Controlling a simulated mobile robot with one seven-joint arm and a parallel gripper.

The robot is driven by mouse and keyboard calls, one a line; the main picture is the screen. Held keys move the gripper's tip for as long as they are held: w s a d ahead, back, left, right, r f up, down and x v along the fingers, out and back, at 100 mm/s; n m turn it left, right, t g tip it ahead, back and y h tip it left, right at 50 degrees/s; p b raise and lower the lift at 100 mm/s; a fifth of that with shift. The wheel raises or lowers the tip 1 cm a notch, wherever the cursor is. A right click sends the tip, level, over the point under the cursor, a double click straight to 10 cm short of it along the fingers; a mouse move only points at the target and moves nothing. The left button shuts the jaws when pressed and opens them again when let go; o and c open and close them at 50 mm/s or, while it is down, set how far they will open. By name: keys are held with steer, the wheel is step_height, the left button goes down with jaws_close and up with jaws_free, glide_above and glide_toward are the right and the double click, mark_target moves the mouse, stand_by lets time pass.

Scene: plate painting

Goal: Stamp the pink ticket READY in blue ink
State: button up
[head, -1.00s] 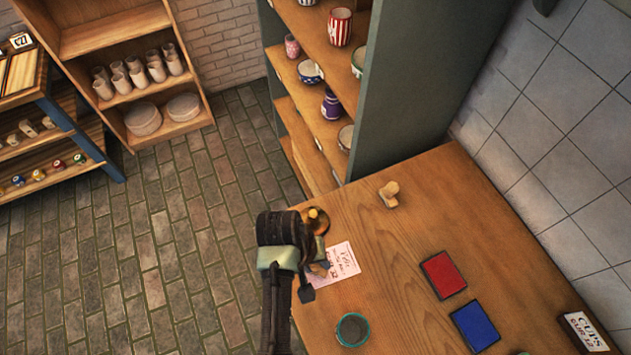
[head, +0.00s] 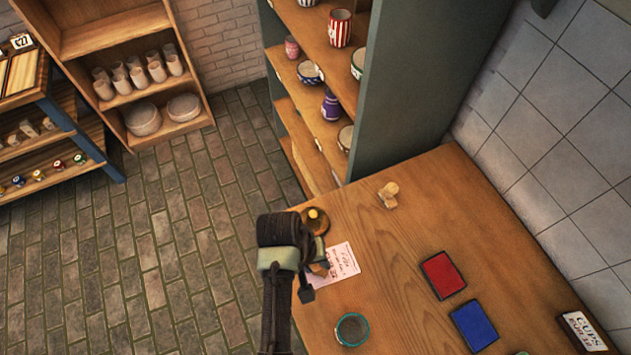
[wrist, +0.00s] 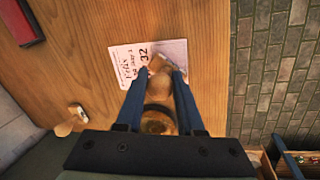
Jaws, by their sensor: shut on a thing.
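The pale pink ticket (head: 342,262) lies on the wooden counter near its left edge, with handwriting and a printed number. It also shows in the wrist view (wrist: 125,62). My gripper (wrist: 162,72) is shut on a wooden stamp (wrist: 158,64), held over the ticket's near part. The stamp's face is hidden, so I cannot tell if it touches the paper. A second wooden stamp (head: 388,194) stands on the counter toward the back. The blue ink pad (head: 474,325) and the red ink pad (head: 442,275) lie to the right.
A round brass-topped object (head: 315,220) stands at the counter's left edge, close beside my gripper. A teal-rimmed cup (head: 352,330) stands at the front. A sign (head: 584,331) is at the right. A shelf (head: 330,100) of pottery rises behind. The counter's middle is clear.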

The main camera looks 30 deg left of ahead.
steer(key=shift+s+f, duration=0.1)
steer(key=shift+s, duration=0.05)
steer(key=p+v, duration=0.2)
steer(key=d+p+v, duration=0.1)
steer(key=p+v, duration=0.1)
steer(key=p, duration=0.1)
steer(key=w+p+v, duration=0.1)
steer(key=p+v, duration=0.1)
steer(key=v, duration=0.1)
steer(key=shift+w+d+p, duration=0.15)
steer(key=shift+p, duration=0.2)
stand_by(0.8)
